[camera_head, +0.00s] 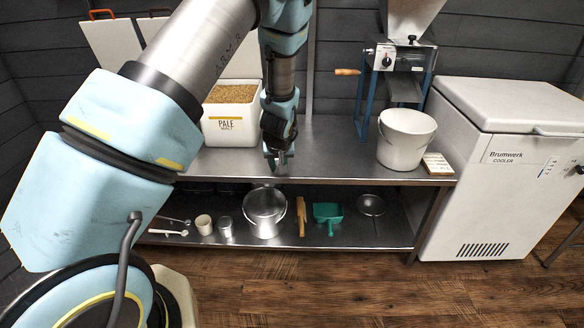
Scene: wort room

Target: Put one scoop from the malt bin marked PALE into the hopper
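The white bin marked PALE MALT (226,132) stands on the steel bench, open and filled with tan grain (232,93); my arm hides part of its left side. The pale metal hopper (410,14) sits on top of the blue-framed mill at the back right, its top cut off by the picture's edge. A green scoop (327,212) lies on the lower shelf. My gripper (279,163) points down near the bench's front edge, to the right of the PALE bin and above the shelf. It is small and dark, so its finger gap and any contents are unclear.
A white bucket (404,146) stands below the mill, with a small card (437,164) beside it. The lower shelf holds a steel pot (265,212), a wooden paddle (301,216), a strainer (371,205) and cups. A white cooler (490,180) closes off the right. Bench between bin and bucket is clear.

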